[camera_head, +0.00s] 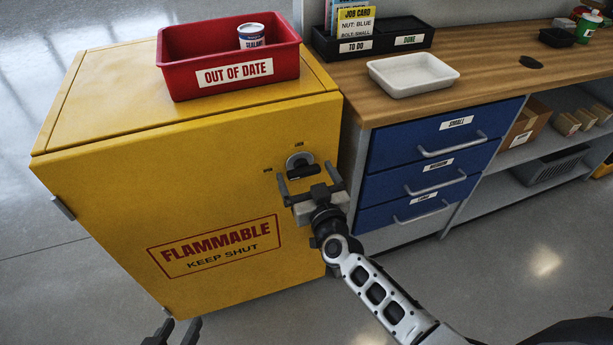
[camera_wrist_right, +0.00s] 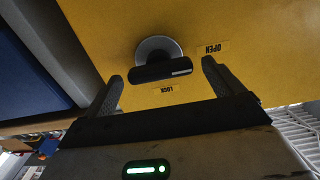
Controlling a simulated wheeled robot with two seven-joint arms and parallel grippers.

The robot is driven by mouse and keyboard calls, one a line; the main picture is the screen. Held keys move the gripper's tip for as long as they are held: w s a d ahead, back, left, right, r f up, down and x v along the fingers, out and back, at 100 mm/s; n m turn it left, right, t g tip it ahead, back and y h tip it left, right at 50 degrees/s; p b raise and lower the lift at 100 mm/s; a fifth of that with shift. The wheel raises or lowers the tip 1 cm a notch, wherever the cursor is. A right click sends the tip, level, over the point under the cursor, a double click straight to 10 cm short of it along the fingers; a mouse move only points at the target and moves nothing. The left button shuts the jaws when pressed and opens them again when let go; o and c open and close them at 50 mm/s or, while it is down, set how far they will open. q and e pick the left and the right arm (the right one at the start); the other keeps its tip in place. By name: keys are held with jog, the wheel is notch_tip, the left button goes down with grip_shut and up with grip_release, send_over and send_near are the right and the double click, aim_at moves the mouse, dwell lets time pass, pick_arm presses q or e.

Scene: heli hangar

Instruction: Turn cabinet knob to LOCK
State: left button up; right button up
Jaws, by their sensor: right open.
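The yellow cabinet (camera_head: 110,190) has a round knob plate (camera_head: 298,158) with a black bar handle (camera_head: 303,172) high on its front, near the right edge. In the right wrist view, the handle (camera_wrist_right: 160,72) lies across the grey disc (camera_wrist_right: 158,46), its white mark at the end toward the OPEN label (camera_wrist_right: 212,49). The LOCK label (camera_wrist_right: 163,90) shows upside down there. My right gripper (camera_head: 308,180) is open in front of the knob, fingers either side of the handle with gaps; contact is not visible. My left gripper (camera_head: 176,330) is open and empty, low before the cabinet.
A red OUT OF DATE bin (camera_head: 235,75) holding a can (camera_head: 251,36) stands on the cabinet. To the right is a wooden workbench (camera_head: 490,62) with a white tray (camera_head: 413,76) and blue drawers (camera_head: 432,146) with projecting handles. The floor in front is clear.

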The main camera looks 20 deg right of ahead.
jog(key=shift+w, duration=0.2)
jog(key=c, duration=1)
